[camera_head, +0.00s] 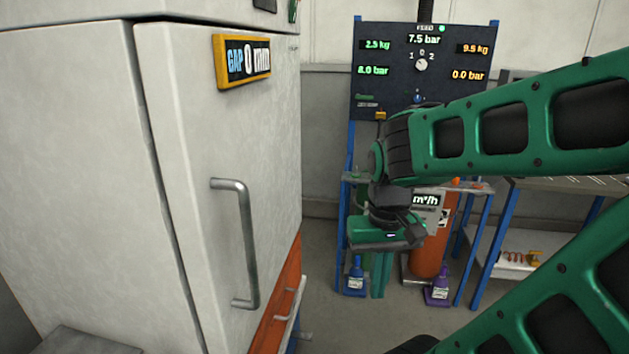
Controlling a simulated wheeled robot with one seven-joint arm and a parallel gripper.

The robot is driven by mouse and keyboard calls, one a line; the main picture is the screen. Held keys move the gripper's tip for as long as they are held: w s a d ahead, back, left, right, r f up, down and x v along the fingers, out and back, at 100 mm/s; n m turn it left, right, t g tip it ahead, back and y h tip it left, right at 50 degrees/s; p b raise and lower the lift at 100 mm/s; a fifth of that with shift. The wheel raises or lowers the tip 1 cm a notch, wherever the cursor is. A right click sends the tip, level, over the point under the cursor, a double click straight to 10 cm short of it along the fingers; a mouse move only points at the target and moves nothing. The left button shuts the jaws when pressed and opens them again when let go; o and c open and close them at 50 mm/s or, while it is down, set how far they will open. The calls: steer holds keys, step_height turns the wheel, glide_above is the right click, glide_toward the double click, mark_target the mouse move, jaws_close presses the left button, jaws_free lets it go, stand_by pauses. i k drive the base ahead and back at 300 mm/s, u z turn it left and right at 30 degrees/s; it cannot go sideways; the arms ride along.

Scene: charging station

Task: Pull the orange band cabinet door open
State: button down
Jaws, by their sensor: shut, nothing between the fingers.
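A white cabinet door (185,170) with a vertical grey bar handle (247,240) fills the left of the view. It sits flush and looks closed; a yellow-framed display (243,61) on it reads "GAP 0 mm". An orange band (276,312) shows low at the door's right, with another light handle (291,312) beside it. My gripper (379,288) hangs from the green arm, pointing down, to the right of the door and clear of both handles. Its fingers are together and empty.
A blue-framed stand with a dark gauge panel (450,50) is behind my gripper. A blue bottle (356,279), a purple bottle (438,288) and an orange cylinder (428,255) stand low there. A table (580,188) is at the right. Grey floor lies open between cabinet and stand.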

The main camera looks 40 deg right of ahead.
mark_target(229, 160)
steer(key=k, duration=1.55)
steer(key=z, duration=0.3)
steer(key=i, duration=1)
steer(key=z, duration=0.05)
